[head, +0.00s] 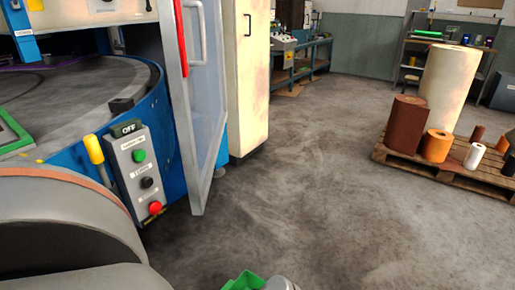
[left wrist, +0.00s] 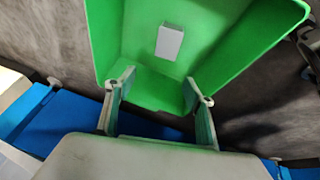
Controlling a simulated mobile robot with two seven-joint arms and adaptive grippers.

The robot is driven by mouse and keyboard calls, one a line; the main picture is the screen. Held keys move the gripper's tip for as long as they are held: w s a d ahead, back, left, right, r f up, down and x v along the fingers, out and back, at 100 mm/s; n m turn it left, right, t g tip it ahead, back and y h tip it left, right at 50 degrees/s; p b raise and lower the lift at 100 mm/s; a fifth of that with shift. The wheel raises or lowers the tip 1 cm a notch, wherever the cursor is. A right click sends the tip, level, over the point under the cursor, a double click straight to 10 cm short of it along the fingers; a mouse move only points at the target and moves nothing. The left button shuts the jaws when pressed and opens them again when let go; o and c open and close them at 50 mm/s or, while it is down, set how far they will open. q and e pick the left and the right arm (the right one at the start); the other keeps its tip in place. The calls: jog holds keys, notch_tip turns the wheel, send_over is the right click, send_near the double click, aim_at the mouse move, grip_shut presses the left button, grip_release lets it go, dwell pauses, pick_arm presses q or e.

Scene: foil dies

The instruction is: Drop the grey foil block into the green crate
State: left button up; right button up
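The green crate (left wrist: 225,40) fills the top middle of the left wrist view, its open inside facing the camera. A corner of green, likely the same crate (head: 245,281), shows at the bottom edge of the head view. The grey foil block (left wrist: 169,42) is a small pale block seen within the crate's outline. I cannot tell whether it rests on the crate's floor. My left gripper (left wrist: 160,101) has its fingers wide apart with nothing between them, close to the crate's near side. My right gripper is not clearly seen in either view.
A blue machine with a control box (head: 145,172) stands at left, its glazed door (head: 206,100) swung open. A wooden pallet (head: 445,180) with several rolls stands at right. The floor (head: 300,180) between them is clear. Blue surfaces (left wrist: 60,125) lie below the gripper.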

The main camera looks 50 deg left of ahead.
pick_arm(q)
jog(key=v, duration=0.7)
jog(key=shift+r, duration=0.25)
dwell(0.5)
